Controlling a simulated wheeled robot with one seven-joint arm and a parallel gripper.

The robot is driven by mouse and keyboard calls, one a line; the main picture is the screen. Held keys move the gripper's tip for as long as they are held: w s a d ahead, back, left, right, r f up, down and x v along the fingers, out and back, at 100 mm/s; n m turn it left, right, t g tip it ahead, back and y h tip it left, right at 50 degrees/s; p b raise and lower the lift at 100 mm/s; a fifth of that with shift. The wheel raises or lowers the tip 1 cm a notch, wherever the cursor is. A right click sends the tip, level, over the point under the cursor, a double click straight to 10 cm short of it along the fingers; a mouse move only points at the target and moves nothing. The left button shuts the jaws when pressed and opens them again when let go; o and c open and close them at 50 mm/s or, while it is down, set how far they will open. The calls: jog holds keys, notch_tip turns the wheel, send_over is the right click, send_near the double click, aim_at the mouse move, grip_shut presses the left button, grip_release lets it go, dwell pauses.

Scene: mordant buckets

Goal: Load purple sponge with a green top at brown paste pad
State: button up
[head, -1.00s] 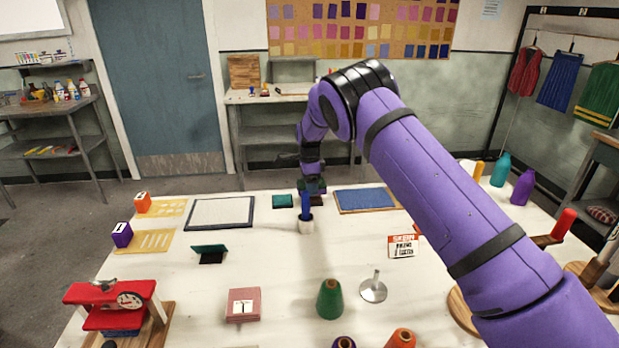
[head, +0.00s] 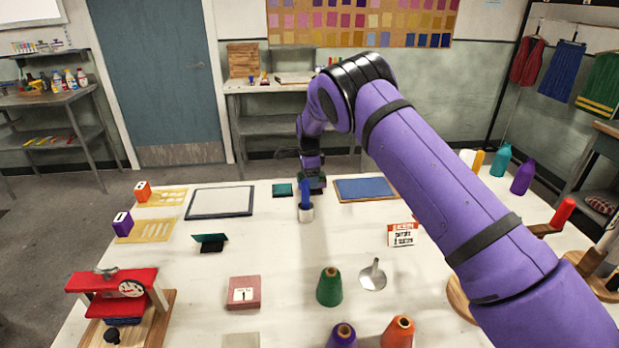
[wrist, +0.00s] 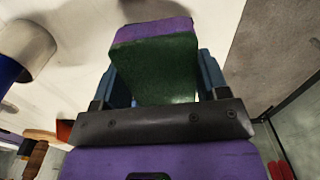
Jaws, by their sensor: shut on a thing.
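The sponge (wrist: 155,68), purple with a dark green top, sits between the two blue-grey fingers of my gripper (wrist: 155,80) in the wrist view. My gripper is shut on it, and the green face is towards the wrist camera. The sponge is mostly hidden there. I cannot clearly make out the brown paste pad; the cup and my gripper cover that spot.
A small green pad (head: 282,190) lies left of my gripper and a blue panel (head: 365,188) lies right of it. A framed white board (head: 219,201) lies farther left. The table's middle is fairly clear.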

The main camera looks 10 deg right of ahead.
jog(key=shift+f, duration=0.5)
dwell(0.9)
jog(key=shift+r, duration=3.5)
